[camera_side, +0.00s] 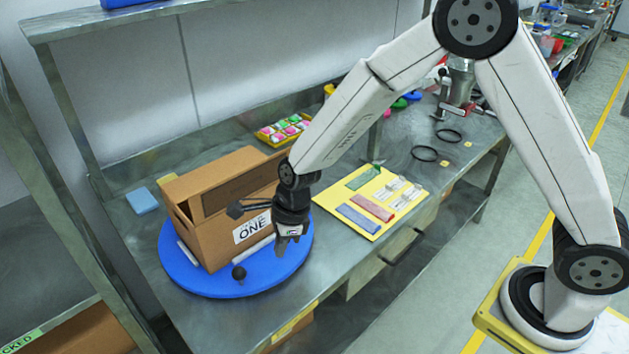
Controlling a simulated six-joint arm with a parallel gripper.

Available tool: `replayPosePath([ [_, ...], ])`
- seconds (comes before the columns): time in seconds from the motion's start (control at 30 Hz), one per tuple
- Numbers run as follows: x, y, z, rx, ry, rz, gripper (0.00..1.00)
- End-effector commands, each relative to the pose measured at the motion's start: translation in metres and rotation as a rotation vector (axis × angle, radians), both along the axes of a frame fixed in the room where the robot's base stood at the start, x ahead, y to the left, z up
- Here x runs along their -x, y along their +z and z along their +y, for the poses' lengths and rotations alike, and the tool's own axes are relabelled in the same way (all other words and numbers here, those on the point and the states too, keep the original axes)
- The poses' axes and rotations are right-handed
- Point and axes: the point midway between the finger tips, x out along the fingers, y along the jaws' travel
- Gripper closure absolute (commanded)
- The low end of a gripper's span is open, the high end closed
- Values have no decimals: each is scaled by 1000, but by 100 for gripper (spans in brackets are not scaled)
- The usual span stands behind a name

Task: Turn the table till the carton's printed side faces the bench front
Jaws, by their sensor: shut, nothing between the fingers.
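A blue round turntable (205,285) lies on the metal bench near its left end. A brown cardboard carton (213,241) stands on it with its top flaps open. A white label reading "ONE" (251,228) is on the carton's side toward the bench front and right; my gripper partly covers this side. A small dark knob (239,272) stands on the turntable in front of the carton. My gripper (281,252) is shut and empty, pointing down over the turntable's right front part, right of the knob. I cannot tell whether its tips touch the turntable.
A yellow board (372,230) with coloured strips lies right of the turntable. A yellow tray of coloured pieces (283,130) sits behind the carton. A light blue block (142,201) lies at the left. Black rings (425,154) and a metal stand are farther right.

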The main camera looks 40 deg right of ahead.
Motion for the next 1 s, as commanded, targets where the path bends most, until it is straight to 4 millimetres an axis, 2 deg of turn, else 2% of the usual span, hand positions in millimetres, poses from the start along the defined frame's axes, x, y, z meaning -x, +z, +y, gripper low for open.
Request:
replayPosePath([
  [0.3,4,30,-6,-1,-1,0,100],
  [0.77,7,37,-10,6,21,-5,100],
  [1.0,14,44,-28,46,181,-56,100],
])
